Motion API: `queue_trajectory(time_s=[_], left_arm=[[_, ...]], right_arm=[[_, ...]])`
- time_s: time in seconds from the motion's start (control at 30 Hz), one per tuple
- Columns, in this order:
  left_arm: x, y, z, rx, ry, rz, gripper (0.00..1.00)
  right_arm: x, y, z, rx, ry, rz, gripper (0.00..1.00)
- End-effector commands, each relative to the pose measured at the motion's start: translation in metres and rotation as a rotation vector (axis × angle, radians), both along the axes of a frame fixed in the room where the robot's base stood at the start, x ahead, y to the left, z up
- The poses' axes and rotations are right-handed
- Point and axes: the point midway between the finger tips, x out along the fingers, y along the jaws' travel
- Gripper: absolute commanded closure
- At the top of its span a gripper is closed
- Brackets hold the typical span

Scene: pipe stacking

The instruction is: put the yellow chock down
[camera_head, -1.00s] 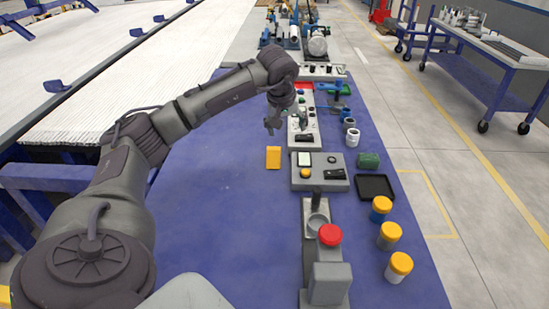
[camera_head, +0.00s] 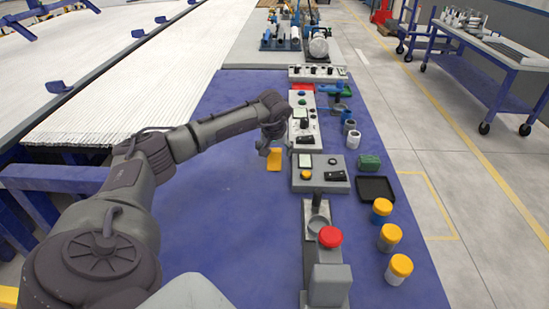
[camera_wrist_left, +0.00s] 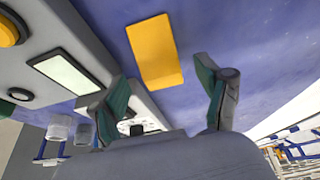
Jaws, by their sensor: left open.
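The yellow chock (camera_head: 274,161) lies on the blue table, just left of the grey control boxes. In the head view my left gripper (camera_head: 264,148) is at its left, far edge and covers a little of it. In the left wrist view the chock (camera_wrist_left: 155,52) shows as a flat yellow block on the blue surface, ahead of the fingertips. The left gripper (camera_wrist_left: 165,85) is open there, with its two fingers apart and nothing between them. The chock looks clear of both fingers. My right gripper is not in view.
A grey box with a yellow button (camera_head: 320,186) stands right of the chock. A red-topped device (camera_head: 329,237) is nearer. Several yellow-lidded jars (camera_head: 390,237) and a black tray (camera_head: 376,188) line the right edge. The blue table left and front of the chock is clear.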

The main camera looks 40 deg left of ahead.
Motion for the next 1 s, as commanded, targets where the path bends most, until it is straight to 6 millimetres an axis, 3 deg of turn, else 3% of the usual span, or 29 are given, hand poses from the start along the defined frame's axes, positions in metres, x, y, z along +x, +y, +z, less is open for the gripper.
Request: queue_trajectory(time_s=[0.2, 0.43, 0.83, 0.9, 1.0], left_arm=[[0.007, 0.006, -0.022, 0.0, 0.0, 0.001, 0.24], [0.007, 0.007, -0.023, 0.0, -0.001, 0.0, 0.24], [0.007, 0.007, -0.022, 0.0, -0.001, 0.0, 0.89], [0.007, 0.007, -0.022, 0.0, -0.002, 0.001, 0.97], [0.007, 0.007, -0.022, 0.0, -0.002, 0.001, 0.97]], right_arm=[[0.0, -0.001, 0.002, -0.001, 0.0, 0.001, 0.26], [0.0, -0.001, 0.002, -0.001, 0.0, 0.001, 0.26], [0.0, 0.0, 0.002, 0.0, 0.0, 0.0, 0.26], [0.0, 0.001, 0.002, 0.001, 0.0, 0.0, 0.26], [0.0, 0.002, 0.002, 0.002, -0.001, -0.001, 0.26]])
